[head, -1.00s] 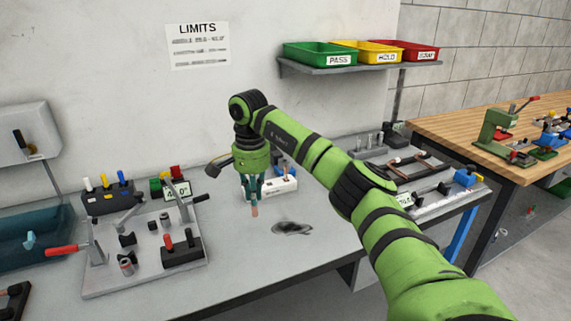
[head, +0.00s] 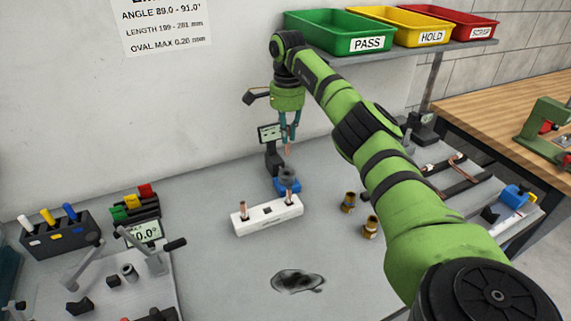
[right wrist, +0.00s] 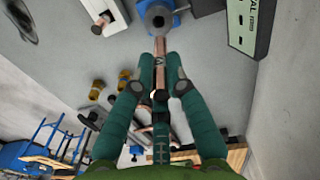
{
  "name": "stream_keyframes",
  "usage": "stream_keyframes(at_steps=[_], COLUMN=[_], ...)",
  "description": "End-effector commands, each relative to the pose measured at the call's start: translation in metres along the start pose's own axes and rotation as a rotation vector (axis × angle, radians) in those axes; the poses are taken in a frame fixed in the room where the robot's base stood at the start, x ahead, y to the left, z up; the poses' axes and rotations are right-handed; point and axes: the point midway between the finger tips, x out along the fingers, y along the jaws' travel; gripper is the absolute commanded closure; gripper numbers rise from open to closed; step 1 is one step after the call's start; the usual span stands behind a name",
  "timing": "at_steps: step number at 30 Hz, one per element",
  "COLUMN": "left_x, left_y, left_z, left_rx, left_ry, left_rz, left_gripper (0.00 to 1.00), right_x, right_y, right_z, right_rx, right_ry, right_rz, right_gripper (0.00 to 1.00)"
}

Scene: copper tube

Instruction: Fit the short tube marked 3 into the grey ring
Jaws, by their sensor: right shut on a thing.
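My right gripper (head: 289,134) is shut on a short copper tube (head: 288,149), which hangs upright below the fingers. In the right wrist view the tube (right wrist: 160,58) is pinched between the green fingers; a small dark mark on it is unreadable. The grey ring (head: 288,174) sits on a blue base (head: 287,187) behind the white block. It also shows in the right wrist view (right wrist: 153,14), with a dark hole, just beyond the tube's far end. In the head view the tube is above the ring, apart from it. My left gripper is not in view.
A white block (head: 266,215) with two copper tubes upright stands just in front of the ring. A small display on a stand (head: 270,134) is close behind. Brass fittings (head: 348,203) stand to the right.

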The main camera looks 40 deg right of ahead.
Motion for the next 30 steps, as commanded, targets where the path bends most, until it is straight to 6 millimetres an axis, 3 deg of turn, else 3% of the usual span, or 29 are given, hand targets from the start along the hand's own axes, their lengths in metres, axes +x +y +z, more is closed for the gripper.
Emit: stream_keyframes(at_steps=[4,7,14,21,30], left_x=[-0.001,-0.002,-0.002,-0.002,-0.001], left_y=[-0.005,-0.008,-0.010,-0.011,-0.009], left_z=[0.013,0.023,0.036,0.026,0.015], left_rx=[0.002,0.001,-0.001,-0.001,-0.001], left_ry=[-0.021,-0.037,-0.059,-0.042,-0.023], left_rz=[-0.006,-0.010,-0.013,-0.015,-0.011], left_gripper=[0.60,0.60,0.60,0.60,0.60], right_x=[-0.002,-0.004,-0.002,0.012,0.031], right_y=[-0.002,-0.006,-0.003,0.027,0.074], right_z=[0.007,0.025,0.105,0.169,0.217], right_rx=[-0.036,-0.130,-0.558,-0.906,-1.186], right_ry=[-0.001,0.001,0.002,-0.002,-0.005], right_rz=[-0.001,-0.001,0.003,0.004,0.005], right_gripper=[1.00,1.00,1.00,1.00,1.00])
